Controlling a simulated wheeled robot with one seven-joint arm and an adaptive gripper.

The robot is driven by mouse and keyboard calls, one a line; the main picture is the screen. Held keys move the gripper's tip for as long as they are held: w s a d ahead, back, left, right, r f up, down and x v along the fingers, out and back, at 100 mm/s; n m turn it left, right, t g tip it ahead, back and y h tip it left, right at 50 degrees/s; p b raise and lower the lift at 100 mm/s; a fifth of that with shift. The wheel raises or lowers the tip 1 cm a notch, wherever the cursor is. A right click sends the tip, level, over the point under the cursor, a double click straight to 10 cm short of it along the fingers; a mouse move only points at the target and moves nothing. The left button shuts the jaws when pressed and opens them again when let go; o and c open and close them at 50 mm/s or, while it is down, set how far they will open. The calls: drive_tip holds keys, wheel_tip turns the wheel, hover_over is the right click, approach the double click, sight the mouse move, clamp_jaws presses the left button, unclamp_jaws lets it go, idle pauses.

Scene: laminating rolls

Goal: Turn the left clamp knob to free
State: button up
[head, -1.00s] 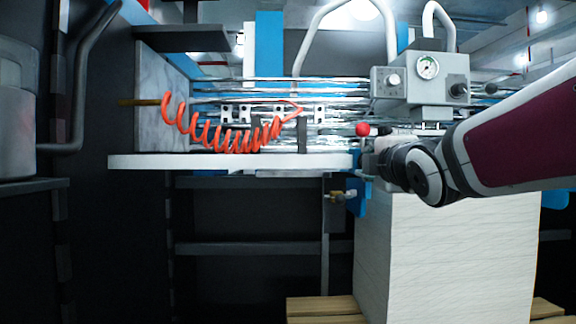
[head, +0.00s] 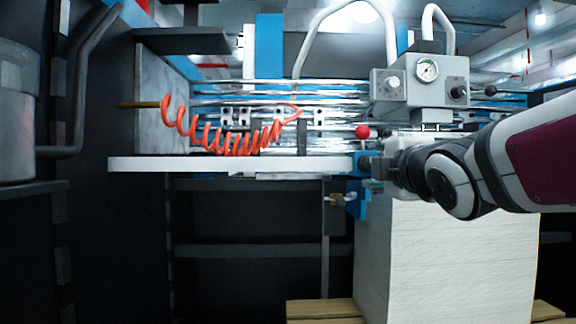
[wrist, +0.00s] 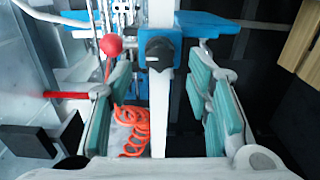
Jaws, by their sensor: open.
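A black clamp knob (wrist: 160,50) with a small pale mark sits on a blue bracket (wrist: 188,22) at the top middle of the wrist view. In the head view the dark knob (head: 365,163) shows at the right end of the white bar. My gripper (wrist: 163,82) is open, its teal pads spread left and right of the knob's line. The pads appear short of the knob and apart from it. In the head view my gripper (head: 388,170) is just right of the knob, partly hidden by my wrist.
A red ball handle (head: 362,131) stands just above the knob and shows left of it in the wrist view (wrist: 110,44). An orange coiled hose (head: 225,135) hangs at the left. A grey gauge box (head: 420,82) is above, a tall paper stack (head: 450,255) below.

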drive_tip(key=s, duration=0.8)
drive_tip(key=s+d+f+m+g+h, duration=0.15)
drive_tip(key=s+f+m+g, duration=0.3)
drive_tip(key=f, duration=0.55)
drive_tip(key=s+d+f+m+g, duration=0.2)
drive_tip(key=s+f+m+g, duration=0.3)
drive_tip(key=f, duration=0.4)
drive_tip(key=s+a+f+m+g+y, duration=0.15)
drive_tip(key=s+f+m+g, duration=0.35)
drive_tip(key=s, duration=0.5)
drive_tip(key=s+a+f+m+g, duration=0.2)
drive_tip(key=s+f+m+g, duration=0.2)
drive_tip(key=s+f, duration=0.5)
wheel_tip(320, 180, up, 34)
drive_tip(key=s+t+p, duration=0.1)
drive_tip(key=t+p, duration=0.3)
drive_tip(key=p, duration=2.6)
drive_tip(key=shift+d+t, duration=0.35)
